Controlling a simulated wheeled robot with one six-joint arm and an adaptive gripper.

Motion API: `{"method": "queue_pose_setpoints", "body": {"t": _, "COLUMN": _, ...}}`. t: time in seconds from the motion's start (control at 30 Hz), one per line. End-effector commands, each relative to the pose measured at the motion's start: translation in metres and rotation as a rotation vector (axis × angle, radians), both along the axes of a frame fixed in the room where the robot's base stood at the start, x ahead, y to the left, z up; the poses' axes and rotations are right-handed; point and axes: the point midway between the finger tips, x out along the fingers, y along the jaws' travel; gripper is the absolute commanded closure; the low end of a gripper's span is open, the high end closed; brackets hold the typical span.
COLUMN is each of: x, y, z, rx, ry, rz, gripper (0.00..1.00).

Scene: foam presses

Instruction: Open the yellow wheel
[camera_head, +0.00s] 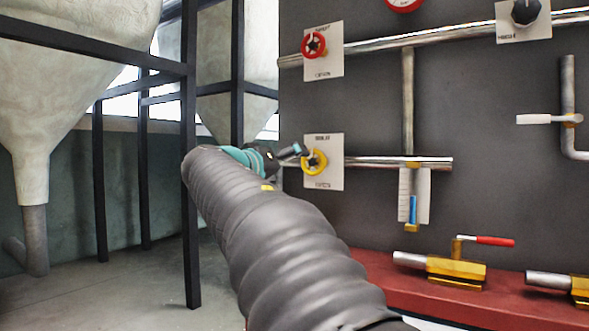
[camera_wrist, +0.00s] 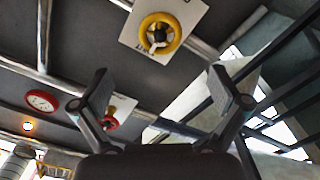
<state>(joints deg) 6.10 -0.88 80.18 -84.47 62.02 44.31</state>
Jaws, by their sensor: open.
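The yellow wheel (camera_head: 315,162) sits on a white label plate on the dark panel, at the end of a horizontal pipe. In the wrist view the yellow wheel (camera_wrist: 157,35) is near the top middle, beyond my fingertips and apart from them. My gripper (camera_head: 303,153) is just left of the wheel in the head view, partly overlapping its edge there. In the wrist view my gripper (camera_wrist: 163,88) is spread wide with nothing between its fingers.
A red wheel (camera_head: 313,45) is on another plate above the yellow one. A red-handled yellow valve (camera_head: 457,267) stands on the red ledge (camera_head: 380,280) at lower right. Dark steel frame posts (camera_head: 190,150) and hoppers are at left. A red gauge (camera_wrist: 41,101) shows in the wrist view.

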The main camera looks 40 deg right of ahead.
Motion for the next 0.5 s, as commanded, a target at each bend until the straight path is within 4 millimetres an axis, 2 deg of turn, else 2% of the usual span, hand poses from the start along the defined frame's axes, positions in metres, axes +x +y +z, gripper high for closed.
{"method": "queue_pose_setpoints", "body": {"t": 0.5, "x": 0.034, "y": -0.085, "z": 0.0, "rx": 0.003, "ry": 0.002, "rz": -0.001, "gripper": 0.01}}
